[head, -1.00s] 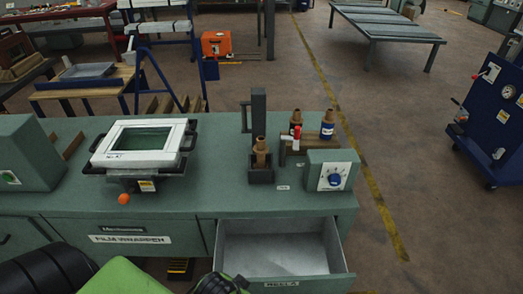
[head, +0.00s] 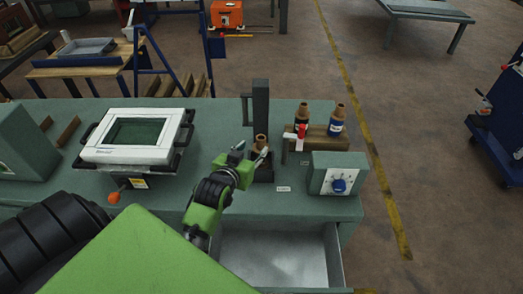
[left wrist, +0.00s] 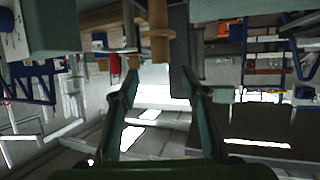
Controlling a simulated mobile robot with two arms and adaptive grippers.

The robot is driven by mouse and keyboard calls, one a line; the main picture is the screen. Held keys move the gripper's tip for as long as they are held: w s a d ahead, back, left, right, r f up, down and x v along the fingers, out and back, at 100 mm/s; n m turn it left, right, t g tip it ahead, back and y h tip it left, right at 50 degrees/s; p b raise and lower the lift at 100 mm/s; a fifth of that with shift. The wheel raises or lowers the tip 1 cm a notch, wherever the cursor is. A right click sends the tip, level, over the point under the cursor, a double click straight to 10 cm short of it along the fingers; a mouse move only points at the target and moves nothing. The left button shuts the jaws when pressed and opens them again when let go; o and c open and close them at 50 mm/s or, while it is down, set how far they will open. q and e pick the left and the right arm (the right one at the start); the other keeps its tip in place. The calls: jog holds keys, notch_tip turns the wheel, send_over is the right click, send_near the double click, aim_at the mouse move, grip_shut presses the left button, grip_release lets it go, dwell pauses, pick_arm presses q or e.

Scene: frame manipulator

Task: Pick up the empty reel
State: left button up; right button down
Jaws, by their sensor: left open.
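The empty reel (head: 260,142), a bare brown spool, stands upright in the dark holder with a tall post (head: 261,105) on the green bench. In the left wrist view the reel (left wrist: 160,40) appears upside down, ahead between the fingers. My left gripper (head: 252,152) is open, just in front of the reel, with its fingertips close to it. I cannot tell whether they touch it. The gripper partly hides the holder's base. My right gripper is not in view.
A white-framed unit (head: 140,137) is at left. An open drawer (head: 275,255) lies below.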

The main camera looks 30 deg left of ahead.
aim_at(259, 143)
pick_arm(q)
jog(key=x, duration=0.4)
jog(key=shift+w+f, duration=0.1)
jog(key=shift+w+a+f, duration=0.1)
jog(key=shift+w+f, duration=0.1)
jog(key=shift+w, duration=0.2)
jog(key=x, duration=0.2)
jog(key=p+x, duration=0.1)
jog(key=x, duration=0.1)
jog(key=shift+w+a+f, duration=0.1)
jog(key=shift+a+f, duration=0.05)
jog(key=shift+f, duration=0.2)
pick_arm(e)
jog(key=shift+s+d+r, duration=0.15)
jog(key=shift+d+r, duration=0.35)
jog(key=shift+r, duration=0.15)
pick_arm(q)
grip_shut()
